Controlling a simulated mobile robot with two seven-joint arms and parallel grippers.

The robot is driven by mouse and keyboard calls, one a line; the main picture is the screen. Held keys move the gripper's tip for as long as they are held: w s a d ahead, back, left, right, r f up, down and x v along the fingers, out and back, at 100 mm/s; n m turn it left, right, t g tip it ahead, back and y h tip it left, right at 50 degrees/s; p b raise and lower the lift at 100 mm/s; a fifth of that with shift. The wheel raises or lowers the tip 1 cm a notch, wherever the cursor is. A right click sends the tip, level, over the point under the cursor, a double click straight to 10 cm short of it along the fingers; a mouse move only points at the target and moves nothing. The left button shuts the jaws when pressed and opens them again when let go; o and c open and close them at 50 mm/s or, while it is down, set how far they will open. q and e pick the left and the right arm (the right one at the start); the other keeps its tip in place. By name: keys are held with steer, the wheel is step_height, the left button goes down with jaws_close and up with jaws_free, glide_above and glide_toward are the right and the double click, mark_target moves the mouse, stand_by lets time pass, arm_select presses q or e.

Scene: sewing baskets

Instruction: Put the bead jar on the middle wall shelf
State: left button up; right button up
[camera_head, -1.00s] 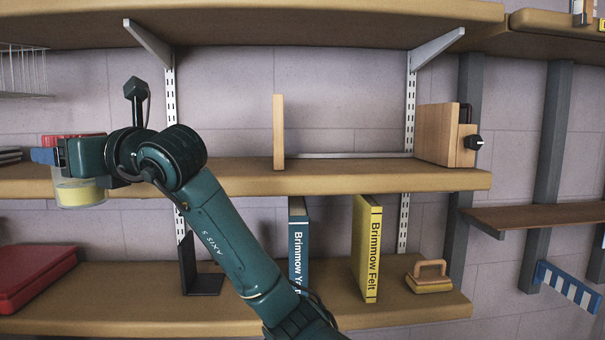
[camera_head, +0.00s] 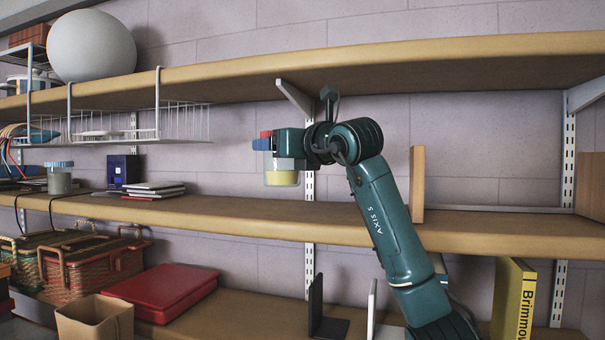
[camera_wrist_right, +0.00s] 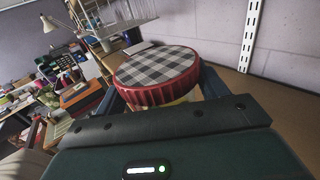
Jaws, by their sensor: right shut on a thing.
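The bead jar (camera_head: 281,178), clear with yellow contents, is held upright in my right gripper (camera_head: 277,146). Its red lid with a grey-and-white checked top (camera_wrist_right: 155,68) fills the middle of the right wrist view, between the fingers. The gripper is shut on the jar near the lid. In the head view the jar's bottom appears above the board of the middle wall shelf (camera_head: 240,212); I cannot tell whether it is over the board or in front of it. My left gripper is not in view.
On the middle shelf stand a blue-lidded jar (camera_head: 59,180), a dark blue box (camera_head: 124,168), stacked notebooks (camera_head: 153,188) and an upright wooden panel (camera_head: 417,184). A wire basket (camera_head: 180,122) hangs above. The board between notebooks and panel looks clear.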

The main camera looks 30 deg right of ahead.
steer(key=w+d+p, duration=0.3)
steer(key=w+d, duration=0.3)
steer(key=d, duration=0.1)
step_height(320, 180, down, 6)
steer(key=shift+r, duration=0.1)
steer(key=shift+w+d+f, duration=0.15)
steer(key=shift+f, duration=0.2)
steer(key=shift+d+f, duration=0.1)
steer(key=shift+f, duration=0.1)
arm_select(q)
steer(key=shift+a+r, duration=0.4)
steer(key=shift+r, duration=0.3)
arm_select(e)
steer(key=shift+f, duration=0.2)
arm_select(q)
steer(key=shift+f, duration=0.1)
arm_select(e)
steer(key=o, duration=1.1)
